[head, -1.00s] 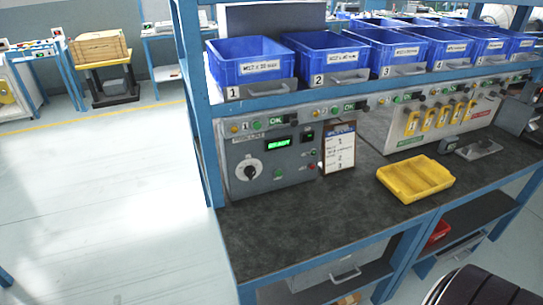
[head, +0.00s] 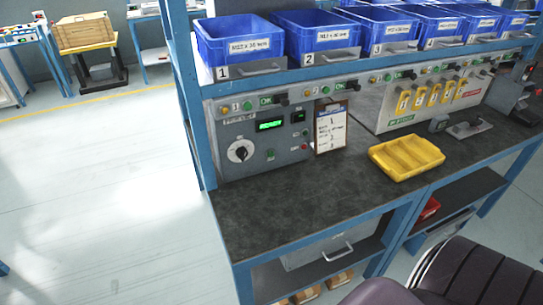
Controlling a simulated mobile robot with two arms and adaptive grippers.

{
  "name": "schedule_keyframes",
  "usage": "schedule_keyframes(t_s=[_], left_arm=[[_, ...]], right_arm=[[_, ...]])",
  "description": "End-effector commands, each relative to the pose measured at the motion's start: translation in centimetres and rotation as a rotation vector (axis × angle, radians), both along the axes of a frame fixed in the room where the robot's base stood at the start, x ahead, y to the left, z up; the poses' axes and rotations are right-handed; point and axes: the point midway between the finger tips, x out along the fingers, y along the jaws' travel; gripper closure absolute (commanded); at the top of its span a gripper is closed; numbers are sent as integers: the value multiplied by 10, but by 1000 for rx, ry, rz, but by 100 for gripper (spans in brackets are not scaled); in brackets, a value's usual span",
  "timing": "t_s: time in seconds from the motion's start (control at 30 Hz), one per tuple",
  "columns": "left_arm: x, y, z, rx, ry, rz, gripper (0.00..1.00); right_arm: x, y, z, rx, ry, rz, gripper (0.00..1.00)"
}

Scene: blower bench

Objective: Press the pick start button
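The grey control panel (head: 263,143) stands at the left end of the bench, under the blue bins. It has a green lit display (head: 270,125), whose text is too small to read surely, and a round dark selector knob (head: 240,151). A small green button (head: 270,155) sits right of the knob. A red button (head: 305,147) and a small green one (head: 305,133) sit near the panel's right edge. Their labels are too small to read, so I cannot tell which one is pick start. Neither of my grippers is in view.
A numbered card (head: 331,130) stands beside the panel. A yellow divided tray (head: 406,157) lies on the dark bench top (head: 290,200). Blue bins (head: 238,42) line the shelf above. A dark ribbed padded object (head: 470,275) fills the lower right. The floor at left is clear.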

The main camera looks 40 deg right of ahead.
Motion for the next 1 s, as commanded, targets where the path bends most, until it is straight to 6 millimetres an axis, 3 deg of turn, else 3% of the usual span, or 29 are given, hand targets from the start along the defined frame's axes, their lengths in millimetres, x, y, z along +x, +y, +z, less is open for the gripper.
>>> schedule_keyframes(t_s=[0.03,0.2,1.0], left_arm=[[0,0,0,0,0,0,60],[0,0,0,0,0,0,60],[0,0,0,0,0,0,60]], right_arm=[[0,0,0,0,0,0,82],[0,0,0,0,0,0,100],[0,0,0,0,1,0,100]])
